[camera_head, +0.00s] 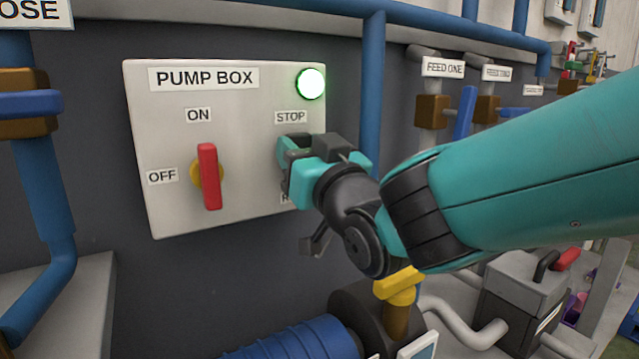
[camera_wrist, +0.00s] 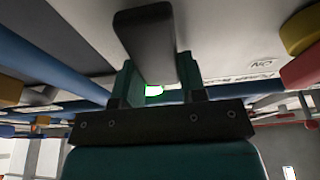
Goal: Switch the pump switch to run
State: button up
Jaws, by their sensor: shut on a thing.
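The pump box (camera_head: 240,130) is a pale panel on a dark wall with a lit green lamp (camera_head: 311,83). Its pump switch is mostly hidden behind my gripper (camera_head: 290,165) in the head view, below the STOP label (camera_head: 291,117). A lower label is nearly covered by the gripper. In the wrist view, my gripper (camera_wrist: 158,78) is shut on the dark switch handle (camera_wrist: 145,35), with a teal finger on each side. The handle's exact angle cannot be told.
A red rotary handle (camera_head: 208,177) on a yellow hub stands upright, in line with ON, left of my gripper. A blue pipe (camera_head: 372,90) runs down just right of the box. A blue motor (camera_head: 295,342) and a yellow valve handle (camera_head: 398,285) are below.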

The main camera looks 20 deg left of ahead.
jog(key=t+y+b, duration=0.1)
jog(key=b, duration=0.2)
jog(key=shift+f, duration=0.1)
jog(key=o, duration=0.9)
jog(key=shift+s+d, duration=0.1)
